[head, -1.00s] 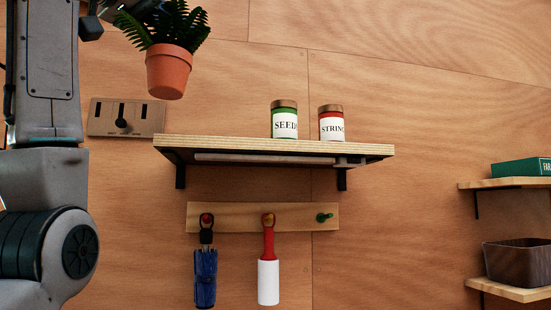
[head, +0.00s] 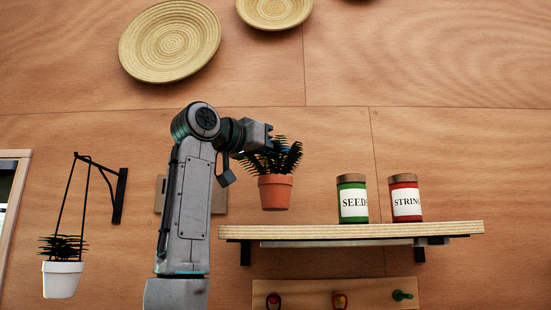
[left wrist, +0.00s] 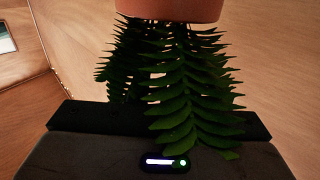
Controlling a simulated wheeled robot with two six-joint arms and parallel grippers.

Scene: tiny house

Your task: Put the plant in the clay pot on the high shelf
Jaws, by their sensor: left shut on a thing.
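The plant, a green fern in an orange clay pot (head: 275,192), hangs upright from my left gripper (head: 264,143). The gripper is shut on it among the leaves, and the leaves hide the fingertips. The high shelf (head: 350,231) is a pale wooden board on black brackets. In the head view the pot's bottom shows a little above the left part of the board, with a thin gap. I cannot tell whether it is over the board or in front of it. The left wrist view shows the clay pot (left wrist: 170,9) and hanging leaves. My right gripper is not in view.
A green SEEDS tin (head: 353,200) and a red STRING tin (head: 405,199) stand on the shelf, right of the pot. The board's left end looks bare. A peg rail (head: 372,294) is below. A white hanging pot (head: 62,280) is at left, woven plates (head: 170,42) above.

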